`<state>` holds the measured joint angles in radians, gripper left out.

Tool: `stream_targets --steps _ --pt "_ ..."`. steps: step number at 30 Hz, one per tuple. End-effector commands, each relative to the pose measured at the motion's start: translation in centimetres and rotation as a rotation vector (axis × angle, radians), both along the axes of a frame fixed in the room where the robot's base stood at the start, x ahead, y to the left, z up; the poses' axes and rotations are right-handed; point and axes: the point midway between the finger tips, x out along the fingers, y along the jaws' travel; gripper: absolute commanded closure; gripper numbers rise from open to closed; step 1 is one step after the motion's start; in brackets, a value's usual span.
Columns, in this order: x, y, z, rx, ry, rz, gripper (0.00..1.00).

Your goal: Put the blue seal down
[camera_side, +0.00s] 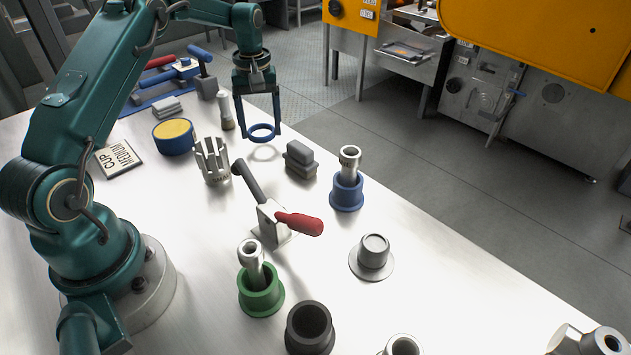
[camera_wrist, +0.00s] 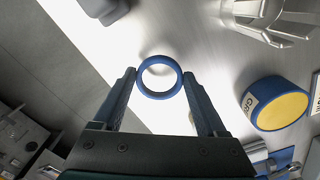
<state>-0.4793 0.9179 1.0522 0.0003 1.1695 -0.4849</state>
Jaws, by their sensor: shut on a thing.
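The blue seal (camera_side: 262,127) is a thin blue ring. My gripper (camera_side: 262,128) points down with its two fingers shut on opposite sides of the ring, near the far edge of the table. In the wrist view the blue seal (camera_wrist: 142,88) shows as an open ring between the fingertips of my gripper (camera_wrist: 159,78), with the bright table visible through it. The ring lies about flat.
A blue tin with a yellow top (camera_side: 173,137), a finned metal cup (camera_side: 212,161) and a brush (camera_side: 225,111) stand left of the seal. A grey block (camera_side: 300,160) is to its right. A red-handled clamp (camera_side: 275,218) stands nearer. Table around the seal is bare.

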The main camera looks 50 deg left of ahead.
Motion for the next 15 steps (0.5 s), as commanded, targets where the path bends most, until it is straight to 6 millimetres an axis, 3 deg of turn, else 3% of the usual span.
stream_targets --steps 4,15 --pt "-0.1 0.0 -1.9 -0.002 0.003 0.0 1.0" --pt "0.0 0.0 -2.3 0.0 0.0 -0.001 1.0"
